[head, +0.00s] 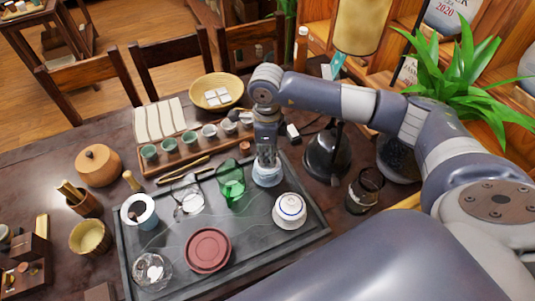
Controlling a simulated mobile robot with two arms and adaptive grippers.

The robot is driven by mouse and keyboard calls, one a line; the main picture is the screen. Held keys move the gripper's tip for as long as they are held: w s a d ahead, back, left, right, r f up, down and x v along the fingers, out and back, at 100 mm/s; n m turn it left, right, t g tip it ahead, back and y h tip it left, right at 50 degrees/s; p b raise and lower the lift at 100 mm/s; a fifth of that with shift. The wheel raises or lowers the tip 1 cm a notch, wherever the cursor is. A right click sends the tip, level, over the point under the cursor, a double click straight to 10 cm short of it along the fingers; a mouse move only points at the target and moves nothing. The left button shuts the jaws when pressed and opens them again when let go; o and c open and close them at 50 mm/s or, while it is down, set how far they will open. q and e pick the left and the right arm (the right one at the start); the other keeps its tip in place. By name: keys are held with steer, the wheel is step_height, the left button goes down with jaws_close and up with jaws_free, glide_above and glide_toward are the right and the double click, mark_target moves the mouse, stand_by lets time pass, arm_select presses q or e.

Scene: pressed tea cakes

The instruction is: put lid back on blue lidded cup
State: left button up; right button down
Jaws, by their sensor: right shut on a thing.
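My right gripper (267,159) points straight down at the back right of the dark tea tray. It is shut on what seems to be the lid, which its fingers mostly hide. A pale blue-white cup (268,178) is directly under the fingertips. I cannot tell whether lid and cup touch. A white cup with a blue band (290,211) stands on the tray to the front right, apart from the gripper. My left gripper is not in view.
The tray (318,222) also holds a green glass (230,180) just left of the gripper, a reddish round pot (208,250), and a glass vessel (152,270). A row of small cups (190,139) stands behind. A black kettle (322,152) is close on the right.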

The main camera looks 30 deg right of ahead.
stand_by(0.3)
steer(key=c, duration=1)
jaws_free()
steer(key=shift+r+p, duration=1.85)
steer(key=shift+r, duration=1.65)
steer(key=shift+c, duration=0.2)
jaws_close()
steer(key=shift+f, duration=0.15)
